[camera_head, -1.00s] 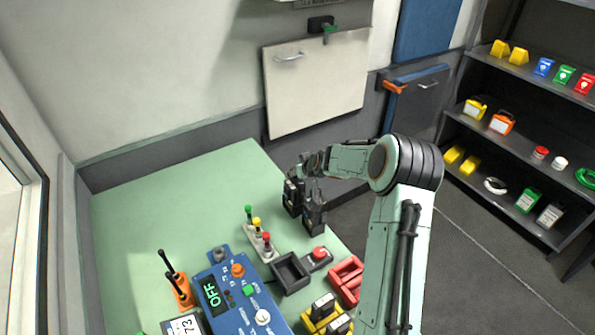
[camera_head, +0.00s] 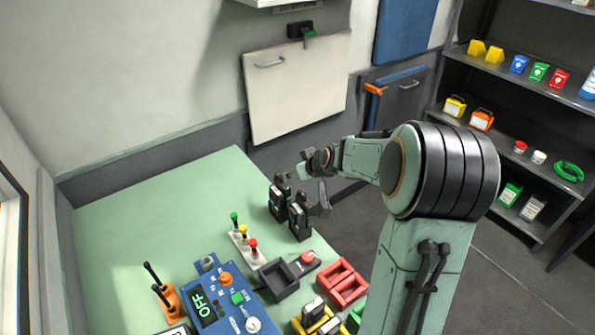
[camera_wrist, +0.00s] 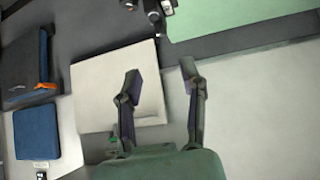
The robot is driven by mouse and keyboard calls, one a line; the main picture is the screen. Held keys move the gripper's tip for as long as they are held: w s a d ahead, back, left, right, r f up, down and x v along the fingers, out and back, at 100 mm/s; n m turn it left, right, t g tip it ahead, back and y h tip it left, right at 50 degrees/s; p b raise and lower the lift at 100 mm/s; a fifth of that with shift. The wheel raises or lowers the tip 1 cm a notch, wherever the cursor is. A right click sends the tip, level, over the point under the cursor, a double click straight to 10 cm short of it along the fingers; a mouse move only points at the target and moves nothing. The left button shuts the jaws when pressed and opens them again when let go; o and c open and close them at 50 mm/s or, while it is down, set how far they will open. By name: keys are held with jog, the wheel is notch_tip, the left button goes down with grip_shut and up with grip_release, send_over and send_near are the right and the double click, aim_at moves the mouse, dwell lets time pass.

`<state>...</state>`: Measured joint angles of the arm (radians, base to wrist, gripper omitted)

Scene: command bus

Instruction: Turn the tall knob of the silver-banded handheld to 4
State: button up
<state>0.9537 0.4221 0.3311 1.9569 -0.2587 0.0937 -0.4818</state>
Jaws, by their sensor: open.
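Two black handhelds stand upright close together near the table's right edge in the head view: the left one (camera_head: 277,204) and the right one (camera_head: 300,221). Light patches show on them, but I cannot tell which has the silver band, nor read their knobs. My gripper (camera_head: 304,187) is open and empty, just above and behind them, partly overlapping their tops in the picture. In the wrist view, my gripper (camera_wrist: 160,72) has its fingers spread apart with nothing between them. The handhelds show only partly at the top edge there, beyond the fingertips.
On the green table (camera_head: 150,215) stand a blue console (camera_head: 222,311) reading OFF, coloured levers (camera_head: 243,238), a black tray (camera_head: 279,278), a red button box (camera_head: 306,262) and a red holder (camera_head: 342,284). Shelves (camera_head: 520,95) stand right. The table's far left part is clear.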

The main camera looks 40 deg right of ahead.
jog(key=shift+s+f, duration=0.1)
jog(key=n+g+y, duration=0.1)
jog(key=g, duration=0.4)
send_over(281, 177)
jog(key=s, duration=0.2)
jog(key=f, duration=0.2)
jog(key=shift+s+d+f, duration=0.1)
jog(key=shift+s+f, duration=0.1)
jog(key=shift+f, duration=0.2)
jog(key=x, duration=0.6)
jog(key=shift+w+r, duration=0.1)
grip_shut()
